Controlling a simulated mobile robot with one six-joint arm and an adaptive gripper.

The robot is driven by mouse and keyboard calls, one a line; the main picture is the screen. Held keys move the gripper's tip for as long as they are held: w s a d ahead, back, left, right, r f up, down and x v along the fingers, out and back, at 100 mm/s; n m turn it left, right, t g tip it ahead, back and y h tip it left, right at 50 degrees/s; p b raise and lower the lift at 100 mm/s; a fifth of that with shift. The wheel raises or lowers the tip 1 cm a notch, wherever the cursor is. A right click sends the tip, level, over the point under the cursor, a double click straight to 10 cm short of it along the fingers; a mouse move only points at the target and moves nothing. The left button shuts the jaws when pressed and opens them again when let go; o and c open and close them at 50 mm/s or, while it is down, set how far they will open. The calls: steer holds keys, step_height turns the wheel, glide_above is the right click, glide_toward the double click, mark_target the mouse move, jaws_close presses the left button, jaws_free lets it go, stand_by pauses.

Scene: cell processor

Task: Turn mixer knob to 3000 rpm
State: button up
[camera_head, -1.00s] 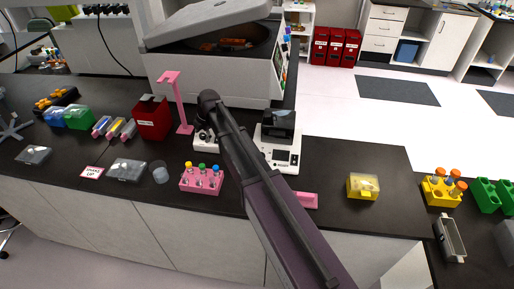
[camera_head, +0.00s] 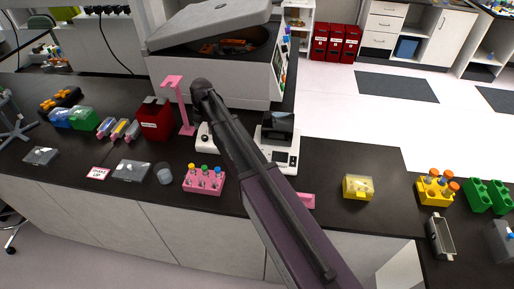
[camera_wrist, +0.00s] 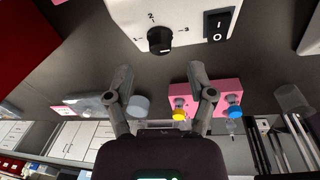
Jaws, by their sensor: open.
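The mixer is a white box (camera_wrist: 120,12) at the top of the wrist view, with a black round knob (camera_wrist: 160,40) on its face. Marks that look like 1, 2 and 3 surround the knob, whose pointer I cannot read clearly. A black rocker switch (camera_wrist: 216,25) sits to its right. In the head view the mixer (camera_head: 203,146) is partly hidden behind my arm. In the wrist view my gripper (camera_wrist: 161,77) is open and empty, its fingers apart, with the knob ahead of the gap and not touched.
A pink tube rack (camera_head: 204,186) with coloured caps stands in front of the mixer. A pink stand (camera_head: 182,110) rises behind it to the left. A white balance (camera_head: 285,155) stands to the right.

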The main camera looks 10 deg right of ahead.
steer(key=shift+r+p, duration=4.35)
steer(key=shift+r, duration=0.35)
steer(key=s+d+f+m+b, duration=0.4)
steer(key=s+d+m, duration=0.5)
steer(key=m, duration=0.1)
steer(key=s+d+f+m+h+b, duration=0.1)
steer(key=s+d+f+m+b, duration=0.2)
steer(key=s+d+m, duration=0.5)
steer(key=shift+s+d+f+m+g+b, duration=0.35)
steer(key=shift+s+m, duration=0.25)
steer(key=shift+m, duration=1.1)
steer(key=shift+d, duration=0.1)
